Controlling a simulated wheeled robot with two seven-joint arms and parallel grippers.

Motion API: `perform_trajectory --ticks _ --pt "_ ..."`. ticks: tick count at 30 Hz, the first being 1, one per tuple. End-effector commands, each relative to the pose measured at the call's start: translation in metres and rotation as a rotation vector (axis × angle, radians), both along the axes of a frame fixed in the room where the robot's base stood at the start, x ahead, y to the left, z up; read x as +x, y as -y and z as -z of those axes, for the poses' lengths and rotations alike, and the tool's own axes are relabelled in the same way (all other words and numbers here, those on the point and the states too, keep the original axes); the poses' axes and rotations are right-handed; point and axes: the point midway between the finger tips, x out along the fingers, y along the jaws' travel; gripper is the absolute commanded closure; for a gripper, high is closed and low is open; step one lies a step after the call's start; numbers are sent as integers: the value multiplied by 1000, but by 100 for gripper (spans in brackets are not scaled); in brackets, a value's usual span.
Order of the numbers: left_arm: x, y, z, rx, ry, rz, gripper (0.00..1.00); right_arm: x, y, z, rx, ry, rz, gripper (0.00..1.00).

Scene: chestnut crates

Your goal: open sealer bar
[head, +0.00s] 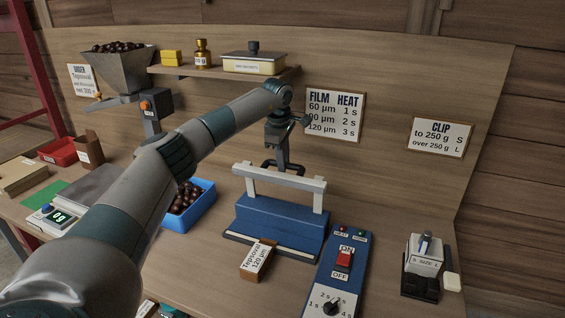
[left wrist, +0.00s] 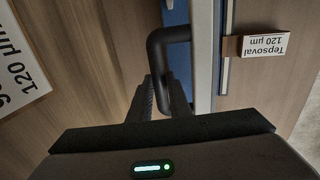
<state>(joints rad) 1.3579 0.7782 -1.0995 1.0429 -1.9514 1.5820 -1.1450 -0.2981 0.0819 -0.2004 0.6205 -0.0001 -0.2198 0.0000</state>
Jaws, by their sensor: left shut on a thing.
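The sealer has a blue body (head: 278,222) with a pale strip along its front edge. Its white sealer bar (head: 262,176) stands on two side arms above the body, apart from the front strip. A black loop handle (head: 296,166) is fixed to the bar; it also shows in the left wrist view (left wrist: 157,42) beside the white bar (left wrist: 203,60). My left gripper (head: 281,164) is shut on this handle, and its fingers (left wrist: 163,97) close around the loop's lower end in the wrist view. My right gripper is not in view.
A blue crate (head: 198,205) of chestnuts is left. A shelf (head: 225,72) is above.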

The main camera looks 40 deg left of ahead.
Motion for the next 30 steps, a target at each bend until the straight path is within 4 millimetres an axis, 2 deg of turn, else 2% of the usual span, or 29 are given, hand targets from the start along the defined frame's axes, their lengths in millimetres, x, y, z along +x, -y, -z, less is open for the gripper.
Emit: perform_trajectory --ticks 1,13,14,15,16,30 --pt "-2 2 10 1 -15 1 100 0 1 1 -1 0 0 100" --pt "-2 2 10 0 -16 2 100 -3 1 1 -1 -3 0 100" --pt "-2 2 10 0 -16 2 76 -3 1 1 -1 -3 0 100" --pt "-2 2 10 1 -17 2 66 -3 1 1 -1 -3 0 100" --pt "-2 2 9 0 -15 2 64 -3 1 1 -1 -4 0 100" --pt "-2 1 -4 -1 -5 2 64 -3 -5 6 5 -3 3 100"
